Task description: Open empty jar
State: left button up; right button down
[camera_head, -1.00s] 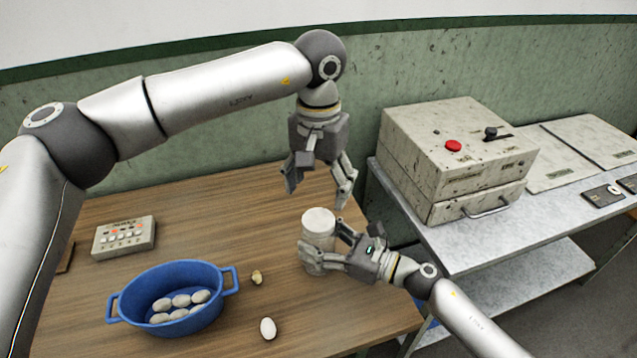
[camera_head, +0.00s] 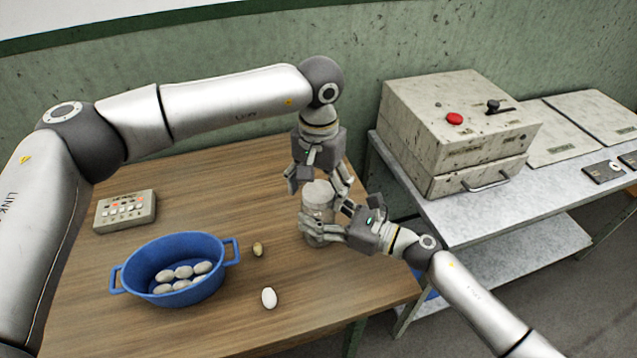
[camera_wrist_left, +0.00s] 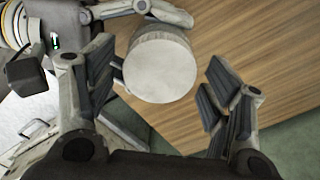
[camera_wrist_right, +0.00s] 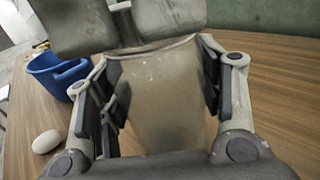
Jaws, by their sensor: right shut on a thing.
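A pale jar (camera_head: 317,230) with a white round lid (camera_head: 318,192) stands upright on the wooden table. My right gripper (camera_head: 325,230) is shut on the jar's body from the right side; the jar fills the space between its fingers in the right wrist view (camera_wrist_right: 165,105). My left gripper (camera_head: 318,184) points down from above, its fingers open around the lid's level. In the left wrist view the lid (camera_wrist_left: 160,68) lies between and ahead of the spread fingers, with gaps visible. The inside of the jar is hidden.
A blue basin (camera_head: 230,262) holding several pale cocoons stands on the left of the table. A white cocoon (camera_head: 269,298) and a small brownish one (camera_head: 258,249) lie loose nearby. A button box (camera_head: 125,211) is at the far left. A metal table (camera_head: 470,222) with a large machine (camera_head: 455,130) is at right.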

pick_arm(q)
jog(key=c, duration=1.1)
jog(key=shift+o, duration=0.2)
jog(key=n, duration=1.4)
jog(key=shift+r, duration=0.1)
jog(key=n, duration=2.1)
jog(key=shift+n, duration=0.3)
jog(key=n, duration=0.6)
jog(key=shift+n, duration=0.3)
jog(key=n, duration=0.6)
jog(key=shift+n, duration=0.4)
jog(key=n, duration=0.5)
jog(key=shift+r, duration=0.1)
jog(key=shift+w, duration=0.1)
jog(key=shift+r, duration=0.25)
